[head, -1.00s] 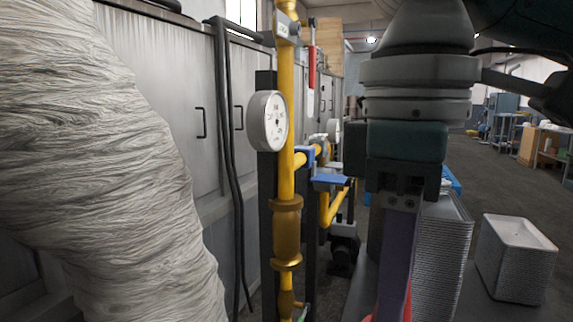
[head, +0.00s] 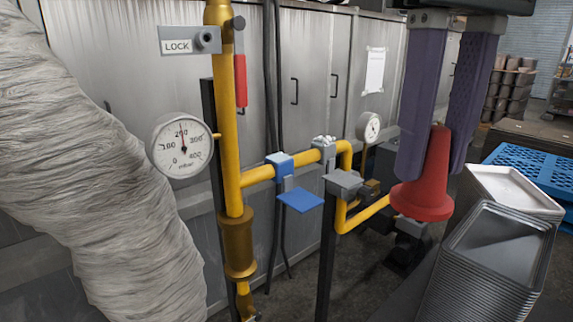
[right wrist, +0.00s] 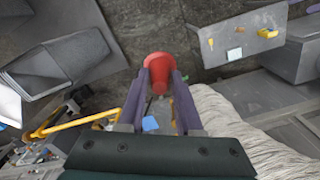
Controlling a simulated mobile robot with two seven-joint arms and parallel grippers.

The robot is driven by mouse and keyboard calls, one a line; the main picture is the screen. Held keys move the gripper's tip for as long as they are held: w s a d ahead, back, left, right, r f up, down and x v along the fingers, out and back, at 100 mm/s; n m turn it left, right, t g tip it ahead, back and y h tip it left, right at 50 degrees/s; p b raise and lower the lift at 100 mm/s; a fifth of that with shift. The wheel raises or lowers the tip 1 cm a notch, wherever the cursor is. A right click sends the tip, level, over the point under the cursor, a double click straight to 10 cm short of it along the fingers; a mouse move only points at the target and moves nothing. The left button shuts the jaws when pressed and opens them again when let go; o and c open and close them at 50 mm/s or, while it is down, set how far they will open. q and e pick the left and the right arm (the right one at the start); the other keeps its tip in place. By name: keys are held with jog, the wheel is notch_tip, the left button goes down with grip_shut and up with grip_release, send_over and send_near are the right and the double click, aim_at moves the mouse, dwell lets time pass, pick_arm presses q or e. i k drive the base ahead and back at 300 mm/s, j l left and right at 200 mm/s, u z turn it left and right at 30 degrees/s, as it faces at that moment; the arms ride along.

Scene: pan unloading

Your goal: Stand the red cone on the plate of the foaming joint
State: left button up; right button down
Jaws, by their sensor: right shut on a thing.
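My right gripper (head: 435,170) comes down from the top right of the head view, its two purple fingers shut on the upper part of the red cone (head: 425,198). The cone hangs nearly upright with its wide base down. It also shows between the fingertips in the right wrist view (right wrist: 157,72). White foam sits on the grey joint (head: 324,151) of the yellow pipe. A small grey plate (head: 344,182) sticks out below that joint, left of the cone and apart from it in the picture. My left gripper is out of view.
A blue joint (head: 280,162) with a blue plate (head: 300,200) sits further left on the pipe. A gauge (head: 181,144) and a wrapped duct (head: 90,180) stand left. A second gauge (head: 369,127) is behind. Stacked trays (head: 490,260) and a blue pallet (head: 535,170) are at right.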

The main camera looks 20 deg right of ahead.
aim_at(344, 178)
jog(key=i+l+u, duration=0.25)
jog(key=l, duration=0.25)
jog(key=i+l+u, duration=0.2)
jog(key=l, duration=0.35)
jog(key=l+u, duration=0.25)
jog(key=l, duration=0.25)
jog(key=i+l+u, duration=0.1)
jog(key=l+u, duration=0.15)
jog(key=l, duration=0.35)
